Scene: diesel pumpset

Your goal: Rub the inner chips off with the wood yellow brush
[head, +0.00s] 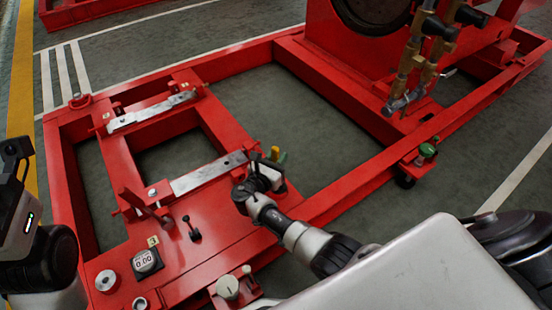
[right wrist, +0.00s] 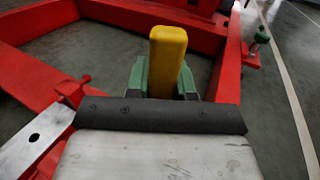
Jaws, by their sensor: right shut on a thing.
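My right gripper (head: 277,157) is above the red frame, near the right end of the front metal bar (head: 210,174). In the right wrist view its green fingers (right wrist: 165,82) are shut on the yellow brush (right wrist: 168,55). Only a plain yellow block end of the brush shows between the fingers; its bristles are hidden. The brush is small in the head view (head: 273,153). A second metal bar (head: 152,112) lies across the rails farther back. I cannot make out any chips on either bar. Only part of my left arm shows at the left edge; its gripper is out of view.
The red frame (head: 230,63) has open gaps with grey floor below. A display reading 0.00 (head: 147,262) sits on its front plate. A red upright with pipes and brass valves (head: 408,65) stands at the back right. A green-topped knob (head: 427,150) is on the right rail.

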